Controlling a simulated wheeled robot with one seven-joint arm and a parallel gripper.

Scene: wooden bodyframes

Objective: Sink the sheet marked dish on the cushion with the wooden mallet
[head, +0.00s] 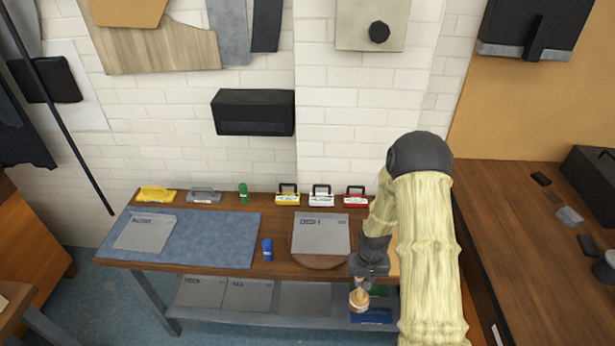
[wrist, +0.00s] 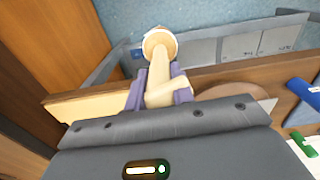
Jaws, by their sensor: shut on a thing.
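The wooden mallet (head: 359,300) hangs head down from my gripper (head: 362,283), in front of the bench's front edge at the right. In the wrist view my gripper (wrist: 159,92) is shut on the pale mallet (wrist: 158,44), its round head pointing away from the jaws. A grey sheet (head: 321,236), whose small label appears to read dish, lies flat on the round brown cushion (head: 320,262). Only the cushion's front rim shows. The sheet is left of my gripper and apart from the mallet. The cushion also shows partly in the wrist view (wrist: 262,103).
Another grey sheet (head: 146,232) lies on a blue mat (head: 215,240) at the bench's left. A blue cylinder (head: 267,249) stands between mat and cushion. Several coloured handled tools line the back edge. A lower shelf (head: 250,318) holds more sheets. A second bench (head: 520,240) stands at right.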

